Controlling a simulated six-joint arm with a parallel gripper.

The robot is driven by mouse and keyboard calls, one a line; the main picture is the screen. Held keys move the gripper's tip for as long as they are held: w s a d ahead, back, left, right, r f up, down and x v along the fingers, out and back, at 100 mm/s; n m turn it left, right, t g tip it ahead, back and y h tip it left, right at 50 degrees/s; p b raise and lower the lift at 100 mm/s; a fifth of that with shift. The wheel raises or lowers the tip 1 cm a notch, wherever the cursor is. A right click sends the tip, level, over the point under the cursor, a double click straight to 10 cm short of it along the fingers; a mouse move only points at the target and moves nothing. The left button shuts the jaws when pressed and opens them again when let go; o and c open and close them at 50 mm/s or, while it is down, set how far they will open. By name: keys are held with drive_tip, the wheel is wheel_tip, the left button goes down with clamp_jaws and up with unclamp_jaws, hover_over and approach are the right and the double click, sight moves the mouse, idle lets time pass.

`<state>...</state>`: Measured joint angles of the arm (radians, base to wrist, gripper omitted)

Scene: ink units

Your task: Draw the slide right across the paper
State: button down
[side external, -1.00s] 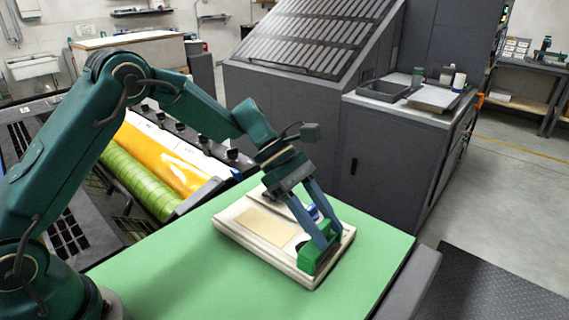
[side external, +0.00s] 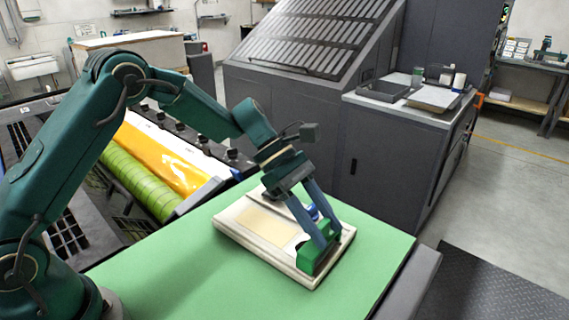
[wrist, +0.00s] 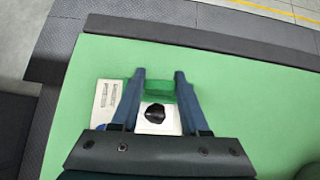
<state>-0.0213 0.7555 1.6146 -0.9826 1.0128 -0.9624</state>
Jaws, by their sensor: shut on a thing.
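The slide, a green block (side external: 309,260), stands at the right end of a cream board (side external: 262,257) in the side view. My gripper (side external: 326,240) points down with its blue fingers shut on the slide. In the wrist view the green block (wrist: 159,90) shows between the fingertips. The paper, a tan sheet (side external: 264,227), lies flat on the board, left of the slide. A black rounded patch or knob (wrist: 155,113) shows on a white area close behind the slide in the wrist view. My fingers hide part of the board there.
The board rests on a green table top (side external: 205,285) with free room around it. A dark edge (side external: 412,285) runs along the table's right side. A press with green and orange rollers (side external: 150,170) lies at left. A grey cabinet (side external: 375,165) stands behind.

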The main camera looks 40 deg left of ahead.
drive_tip(key=a, duration=1.2)
drive_tip(key=s+a, duration=0.1)
drive_tip(key=a, duration=0.5)
drive_tip(key=shift+s+a, duration=0.1)
drive_tip(key=shift+a, duration=0.05)
drive_tip(key=shift+c, duration=2)
unclamp_jaws()
drive_tip(key=shift+r, duration=0.1)
drive_tip(key=shift+v, duration=2.5)
